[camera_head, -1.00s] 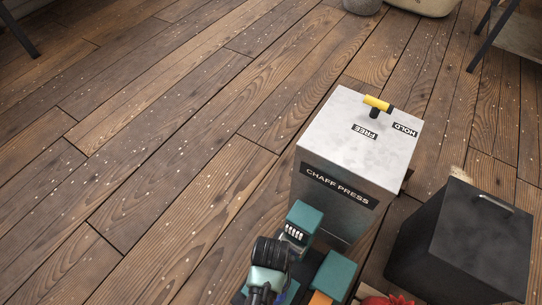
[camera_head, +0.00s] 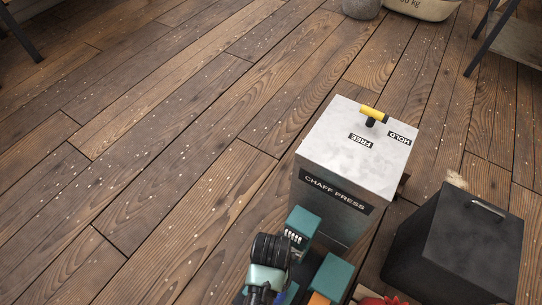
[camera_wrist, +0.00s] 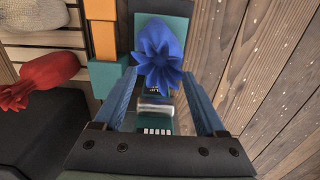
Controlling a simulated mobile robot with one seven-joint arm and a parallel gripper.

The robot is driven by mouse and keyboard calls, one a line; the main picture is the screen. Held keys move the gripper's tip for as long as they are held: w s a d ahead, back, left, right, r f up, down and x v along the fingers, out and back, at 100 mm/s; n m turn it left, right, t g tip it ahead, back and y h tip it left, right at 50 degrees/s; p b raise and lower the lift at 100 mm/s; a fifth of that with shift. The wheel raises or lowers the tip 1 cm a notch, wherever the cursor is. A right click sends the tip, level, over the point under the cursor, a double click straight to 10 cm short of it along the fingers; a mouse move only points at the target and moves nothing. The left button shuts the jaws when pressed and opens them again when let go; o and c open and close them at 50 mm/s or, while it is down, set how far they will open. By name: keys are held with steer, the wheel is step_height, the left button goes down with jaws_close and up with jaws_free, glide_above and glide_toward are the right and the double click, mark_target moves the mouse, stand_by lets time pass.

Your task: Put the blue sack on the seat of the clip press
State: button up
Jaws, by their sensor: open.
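The blue sack (camera_wrist: 160,62), with a gathered, frilled neck, shows at the top middle of the wrist view. Its body lies over a teal surface (camera_wrist: 181,30) that looks like part of the clip press; I cannot tell whether this is the seat. My gripper (camera_wrist: 160,72) is open, with one blue finger on each side of the sack's neck. A shiny metal cylinder and a teal block with a row of pale marks show between the fingers. In the head view teal blocks (camera_head: 331,277) of the likely clip press stand at the bottom, partly hidden by my arm. The sack is not clear there.
A grey chaff press (camera_head: 355,150) with a yellow-handled lever stands beyond the teal blocks. A black box (camera_head: 470,245) stands to its right. A red sack (camera_wrist: 40,80) lies on slats left of an orange bar (camera_wrist: 101,35). The floor at left is clear.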

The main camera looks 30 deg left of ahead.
step_height(320, 180, up, 7)
steer(key=p, duration=0.2)
steer(key=shift+f+p, duration=0.2)
steer(key=shift+p, duration=0.2)
steer(key=w+r+t+y, duration=0.1)
steer(key=w+r+t, duration=0.4)
steer(key=w+r, duration=0.75)
steer(key=w+d+r+t+y, duration=0.1)
steer(key=w+r+t, duration=0.4)
steer(key=r, duration=0.6)
steer(key=w+d+r+t, duration=0.1)
steer(key=w+r+t, duration=0.2)
steer(key=w+r, duration=0.6)
steer(key=s+d+r+t, duration=0.2)
steer(key=r+t, duration=0.2)
steer(key=r, duration=0.9)
steer(key=s+d+r+t, duration=0.2)
steer(key=s+r+t, duration=0.15)
steer(key=r, duration=0.95)
steer(key=s+d+r+t+h, duration=0.1)
steer(key=s+r+t, duration=0.2)
steer(key=s+r, duration=0.2)
steer(key=s+d+r+t+h, duration=0.1)
steer(key=s+r+t, duration=0.3)
steer(key=r, duration=0.6)
steer(key=shift+s+d, duration=0.55)
steer(key=shift+d, duration=0.25)
